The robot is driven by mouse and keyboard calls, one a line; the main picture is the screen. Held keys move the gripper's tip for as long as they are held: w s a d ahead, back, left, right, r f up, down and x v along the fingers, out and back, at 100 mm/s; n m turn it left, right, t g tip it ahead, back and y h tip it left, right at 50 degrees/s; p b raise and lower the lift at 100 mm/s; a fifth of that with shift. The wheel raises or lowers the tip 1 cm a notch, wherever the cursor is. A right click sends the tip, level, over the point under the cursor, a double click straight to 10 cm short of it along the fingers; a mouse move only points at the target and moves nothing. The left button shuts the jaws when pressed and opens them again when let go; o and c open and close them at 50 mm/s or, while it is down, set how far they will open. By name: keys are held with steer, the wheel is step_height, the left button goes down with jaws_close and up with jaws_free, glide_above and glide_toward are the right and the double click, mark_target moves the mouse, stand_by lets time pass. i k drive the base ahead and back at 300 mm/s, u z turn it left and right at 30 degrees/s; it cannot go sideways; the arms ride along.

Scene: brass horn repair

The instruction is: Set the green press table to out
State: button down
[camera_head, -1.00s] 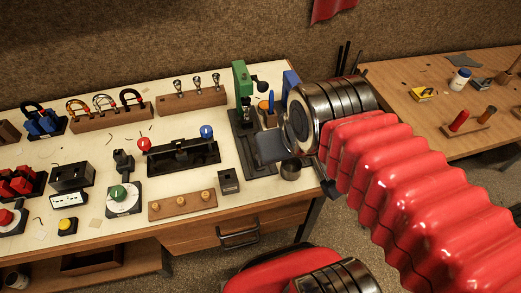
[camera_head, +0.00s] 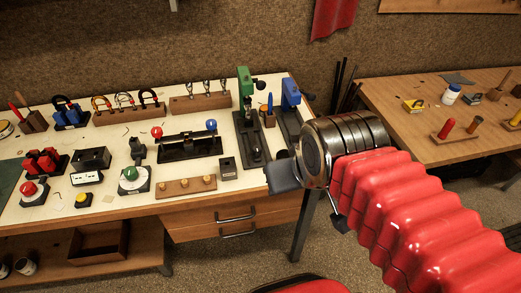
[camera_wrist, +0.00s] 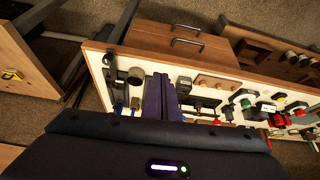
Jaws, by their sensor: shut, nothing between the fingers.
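The closed dark fingers also show in the wrist view (camera_wrist: 160,97), over the bench; the green press is not clear there.
A blue press (camera_head: 291,94) stands just right of the green one. A small dark block (camera_head: 228,168) and a wooden strip with brass knobs (camera_head: 186,187) lie to the left. A second wooden table (camera_head: 395,108) stands to the right across a floor gap.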

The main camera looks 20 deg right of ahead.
mark_target(250, 126)
steer(key=k, duration=1.35)
steer(key=u, duration=0.55)
steer(key=i, duration=1.9)
steer(key=z, duration=0.1)
